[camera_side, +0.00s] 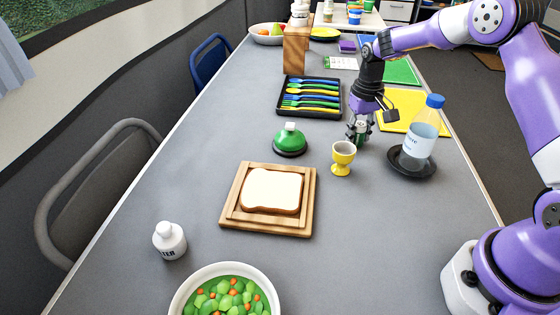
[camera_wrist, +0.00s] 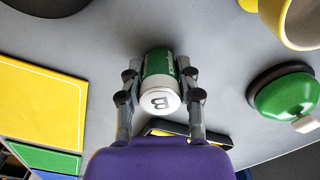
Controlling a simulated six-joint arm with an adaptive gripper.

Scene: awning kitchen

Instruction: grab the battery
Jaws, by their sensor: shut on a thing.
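The battery (camera_wrist: 160,82) is a small cylinder with a green and white body and a pale end marked with a dark letter. In the wrist view it sits between the two fingers of my gripper (camera_wrist: 160,95), which is shut on it. In the side view my gripper (camera_side: 360,128) points down just behind the yellow egg cup, at the right part of the table. The battery is mostly hidden by the fingers there, with a bit of green showing low between them. I cannot tell whether it touches the table.
The yellow egg cup (camera_side: 343,158) and the green-domed bell (camera_side: 290,140) stand close to my gripper. A water bottle (camera_side: 420,135) stands on a dark saucer (camera_side: 398,166) to the right. A cutlery tray (camera_side: 281,109) lies behind. A bread board (camera_side: 230,208) is nearer, with grey table free around it.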

